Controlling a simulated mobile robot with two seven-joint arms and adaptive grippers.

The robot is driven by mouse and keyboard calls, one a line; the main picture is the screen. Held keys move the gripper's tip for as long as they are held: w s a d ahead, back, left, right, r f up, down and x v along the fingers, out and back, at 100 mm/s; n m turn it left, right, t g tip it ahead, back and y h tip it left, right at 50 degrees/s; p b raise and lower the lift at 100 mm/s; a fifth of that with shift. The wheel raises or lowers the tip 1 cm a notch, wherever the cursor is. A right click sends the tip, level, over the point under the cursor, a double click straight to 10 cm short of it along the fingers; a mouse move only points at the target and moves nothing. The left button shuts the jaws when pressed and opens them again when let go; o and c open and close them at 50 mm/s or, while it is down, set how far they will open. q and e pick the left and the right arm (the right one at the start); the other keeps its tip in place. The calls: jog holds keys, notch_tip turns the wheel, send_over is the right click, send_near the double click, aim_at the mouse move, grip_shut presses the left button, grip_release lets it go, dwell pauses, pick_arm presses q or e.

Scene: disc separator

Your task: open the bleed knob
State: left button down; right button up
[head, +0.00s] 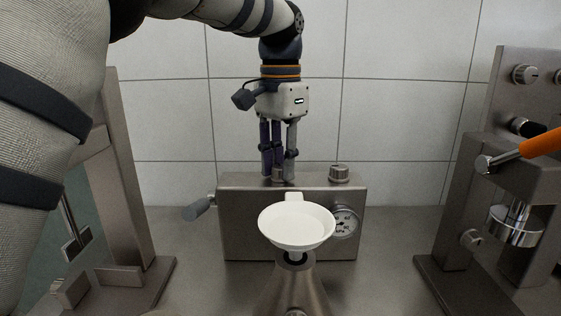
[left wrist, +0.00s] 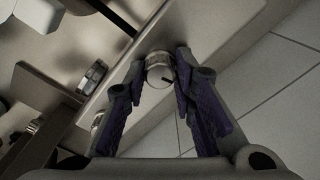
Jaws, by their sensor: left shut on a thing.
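A metal box (head: 240,235) stands on the counter in the middle of the head view, with two round knobs on its top. My left gripper (head: 279,172) points straight down over the left knob (head: 278,175) and is shut on it. In the left wrist view this knob (left wrist: 158,70) sits between the two purple-padded fingertips, with a dark mark on its face. The fingers partly hide it in the head view. The second knob (head: 339,172) stands free to the right. No label shows which one is the bleed knob. My right gripper is not in view.
A white bowl (head: 297,224) on a metal cone stands in front of the box, partly covering a pressure gauge (head: 346,222). A grey side handle (head: 199,208) sticks out left. Metal frames stand left and right; the right one has an orange-handled lever (head: 541,144). A tiled wall is behind.

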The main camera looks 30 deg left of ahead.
aim_at(280, 166)
pick_arm(q)
jog(key=shift+m, duration=1.5)
jog(key=c, duration=1.3)
grip_release()
jog(key=shift+c, duration=0.2)
jog(key=shift+r, duration=0.1)
notch_tip(280, 166, up, 7)
jog(key=shift+r, duration=0.15)
